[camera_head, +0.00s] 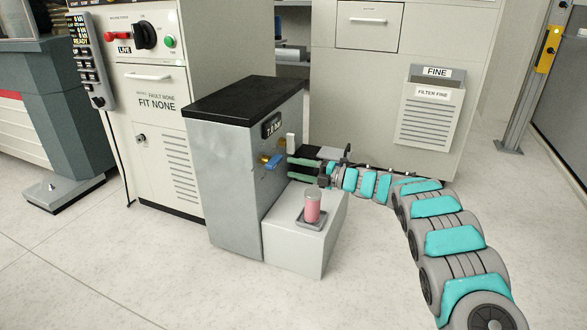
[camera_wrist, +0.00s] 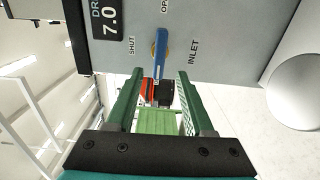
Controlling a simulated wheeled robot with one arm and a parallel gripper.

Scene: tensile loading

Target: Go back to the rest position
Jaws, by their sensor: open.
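My gripper (camera_head: 303,169) is at the end of my teal and grey arm, in front of the grey machine's side face. Its green fingers also show in the wrist view (camera_wrist: 158,95), spread apart with nothing held between them. In the head view the blue handle (camera_head: 272,163) is left of the fingertips.
The grey machine (camera_head: 225,180) has a black top and a 7.0 display. Below my gripper, a pink cylinder (camera_head: 312,207) stands on a white block (camera_head: 295,245). A FIT NONE cabinet (camera_head: 160,110) and a FILTER FINE cabinet (camera_head: 400,100) stand behind. Floor at the front is clear.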

